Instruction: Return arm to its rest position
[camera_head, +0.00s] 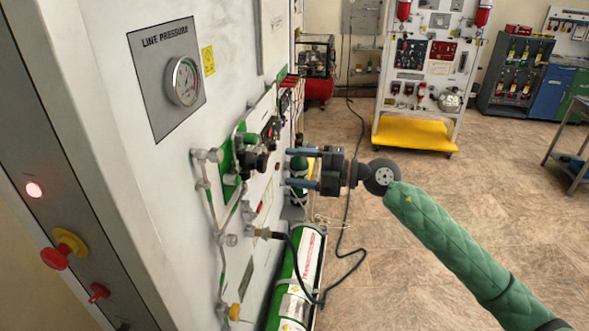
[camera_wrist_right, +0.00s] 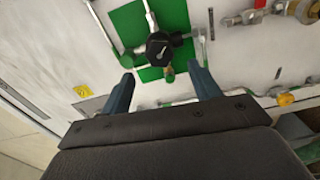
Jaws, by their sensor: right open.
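My right gripper (camera_head: 302,168) is open and empty in the head view, its two blue fingers pointing left at the white panel. A black valve knob (camera_head: 254,162) on a green patch of the panel is just left of the fingertips, with a gap between. In the right wrist view the two fingers (camera_wrist_right: 160,92) are spread apart, and the black knob (camera_wrist_right: 158,48) shows beyond them, between their lines. My right arm, in a green quilted sleeve, comes in from the lower right. My left gripper is not in view.
The white trainer panel (camera_head: 130,100) with a line pressure gauge (camera_head: 183,81) fills the left. A rack with a yellow base (camera_head: 413,135) stands behind.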

